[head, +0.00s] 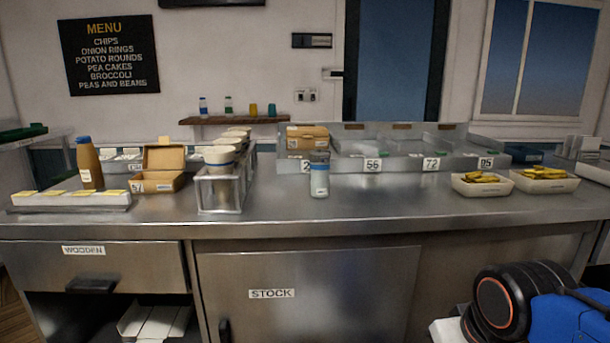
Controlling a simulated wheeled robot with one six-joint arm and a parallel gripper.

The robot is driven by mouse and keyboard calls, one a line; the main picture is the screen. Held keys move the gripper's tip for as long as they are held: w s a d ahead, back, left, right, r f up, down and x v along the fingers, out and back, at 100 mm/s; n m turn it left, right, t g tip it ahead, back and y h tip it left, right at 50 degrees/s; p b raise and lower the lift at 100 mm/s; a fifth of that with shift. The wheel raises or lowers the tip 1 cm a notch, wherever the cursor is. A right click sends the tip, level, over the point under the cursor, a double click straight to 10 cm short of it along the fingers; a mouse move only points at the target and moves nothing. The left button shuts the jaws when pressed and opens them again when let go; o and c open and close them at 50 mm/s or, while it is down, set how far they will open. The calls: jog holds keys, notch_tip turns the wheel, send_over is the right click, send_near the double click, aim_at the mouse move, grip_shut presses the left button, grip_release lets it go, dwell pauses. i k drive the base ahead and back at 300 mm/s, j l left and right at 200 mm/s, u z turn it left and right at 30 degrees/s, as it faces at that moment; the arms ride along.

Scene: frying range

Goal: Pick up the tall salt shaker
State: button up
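A tall, pale grey-white shaker (319,178) with a blue band and a darker top stands upright on the steel counter (390,212), a little right of the picture's middle. I take it for the salt shaker. It stands in front of the numbered steel bins, apart from the wire cup rack to its left. Part of my arm, blue and black, shows at the bottom right, low in front of the counter. My gripper is not in view, so its state and distance from the shaker do not show.
Left of the shaker are a wire rack (219,194) of cups, an open carton (160,180) and a brown bottle (89,163). Behind it are steel bins (400,163). Two trays of chips, left (482,189) and right (544,186), stand far right. The counter between shaker and trays is clear.

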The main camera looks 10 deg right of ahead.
aim_at(319, 170)
jog(key=j, duration=0.85)
jog(key=j+z, duration=0.25)
jog(key=j, duration=0.15)
jog(key=k+j+z, duration=0.15)
jog(key=j+z, duration=0.15)
jog(key=k+j+z, duration=0.25)
jog(key=j, duration=0.25)
jog(key=z, duration=0.4)
jog(key=i+j, duration=0.05)
